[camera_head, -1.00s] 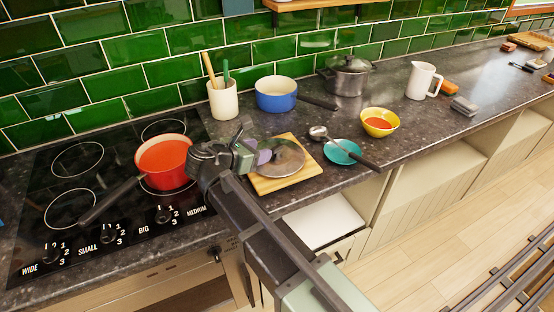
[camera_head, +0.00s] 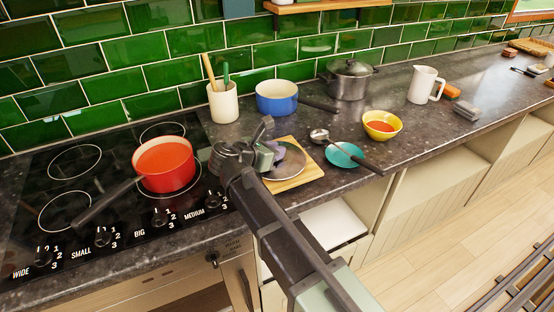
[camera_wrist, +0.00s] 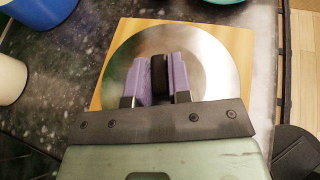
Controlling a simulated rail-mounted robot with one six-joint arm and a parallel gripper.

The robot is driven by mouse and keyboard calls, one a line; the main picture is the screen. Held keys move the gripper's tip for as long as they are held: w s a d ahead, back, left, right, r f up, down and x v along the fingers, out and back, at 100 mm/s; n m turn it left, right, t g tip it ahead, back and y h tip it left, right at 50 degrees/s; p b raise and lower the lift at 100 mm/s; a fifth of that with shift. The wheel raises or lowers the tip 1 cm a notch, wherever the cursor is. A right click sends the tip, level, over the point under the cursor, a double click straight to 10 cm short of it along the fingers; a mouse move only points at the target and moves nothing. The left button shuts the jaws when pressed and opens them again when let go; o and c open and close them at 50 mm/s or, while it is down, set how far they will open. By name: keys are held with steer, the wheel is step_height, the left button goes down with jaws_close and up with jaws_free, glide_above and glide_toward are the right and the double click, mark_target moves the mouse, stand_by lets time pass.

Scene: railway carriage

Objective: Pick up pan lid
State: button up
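The pan lid (camera_head: 291,163) is a round metal disc with a dark upright knob (camera_wrist: 159,75). It lies on a square wooden board (camera_head: 302,178) on the dark counter. My gripper (camera_wrist: 160,82) is over the lid; its two purple fingers stand on either side of the knob, with very little room between them. I cannot tell whether they press on it. In the head view my gripper (camera_head: 270,158) covers the lid's left part. The lid appears flat on the board.
An orange-red pan (camera_head: 165,170) sits on the hob to the left. A blue pot (camera_head: 276,101) and a utensil holder (camera_head: 222,106) stand behind. A teal plate (camera_head: 342,156) with a ladle (camera_head: 352,151) and a yellow bowl (camera_head: 382,128) lie to the right.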

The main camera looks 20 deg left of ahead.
jaws_close()
steer(key=shift+r, duration=0.1)
